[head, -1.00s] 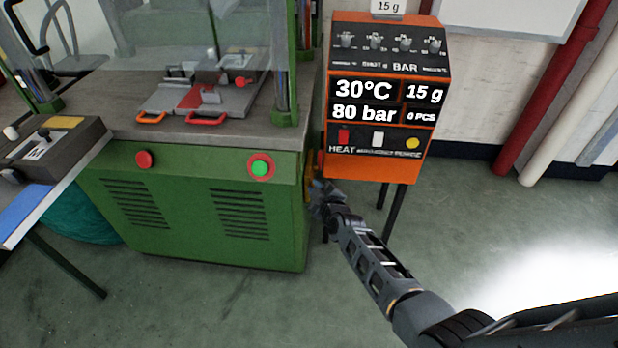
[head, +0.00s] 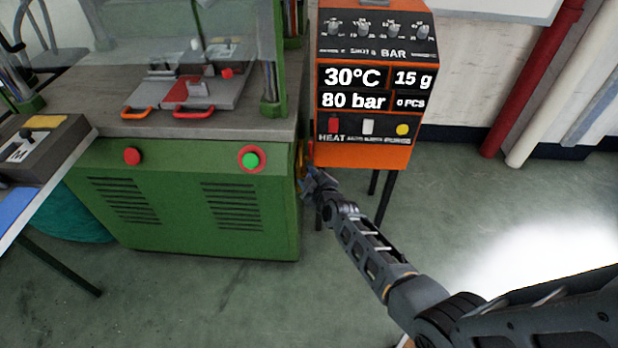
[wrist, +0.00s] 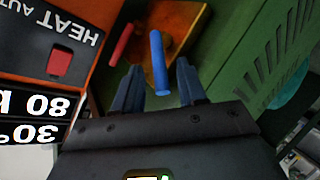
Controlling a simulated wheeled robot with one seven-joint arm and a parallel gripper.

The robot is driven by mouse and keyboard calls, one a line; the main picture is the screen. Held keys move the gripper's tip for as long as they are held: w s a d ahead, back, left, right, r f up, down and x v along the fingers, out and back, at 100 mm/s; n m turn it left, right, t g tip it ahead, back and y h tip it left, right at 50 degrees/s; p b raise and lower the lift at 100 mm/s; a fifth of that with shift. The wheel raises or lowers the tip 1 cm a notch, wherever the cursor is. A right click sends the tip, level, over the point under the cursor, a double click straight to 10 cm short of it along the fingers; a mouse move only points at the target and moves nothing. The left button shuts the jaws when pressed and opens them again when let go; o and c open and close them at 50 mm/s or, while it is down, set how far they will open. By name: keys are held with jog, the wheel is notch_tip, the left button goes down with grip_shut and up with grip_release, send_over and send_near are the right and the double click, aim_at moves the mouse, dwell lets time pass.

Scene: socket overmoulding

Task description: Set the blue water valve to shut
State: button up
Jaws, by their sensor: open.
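The blue water valve (wrist: 159,62) shows in the wrist view as a blue bar handle on a yellow-orange plate (wrist: 186,22) at the side of the green machine. Its near end lies between the two fingers of my gripper (wrist: 159,84), which is open with a gap on both sides of the handle. I cannot tell whether a finger touches it. In the head view my gripper (head: 313,181) is at the right side of the green machine, below the orange control box, and the valve there is mostly hidden.
A red handle (wrist: 122,44) sits beside the blue one on the plate. The orange control box (head: 365,155) stands close to the right of the green machine (head: 170,225). The machine front has a red button (head: 132,156) and a green button (head: 251,160). The floor in front is clear.

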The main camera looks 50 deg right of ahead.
jog(key=p+v, duration=0.4)
jog(key=v, duration=0.3)
jog(key=shift+s+p, duration=0.3)
jog(key=shift+s, duration=0.05)
jog(key=shift+a+r, duration=0.1)
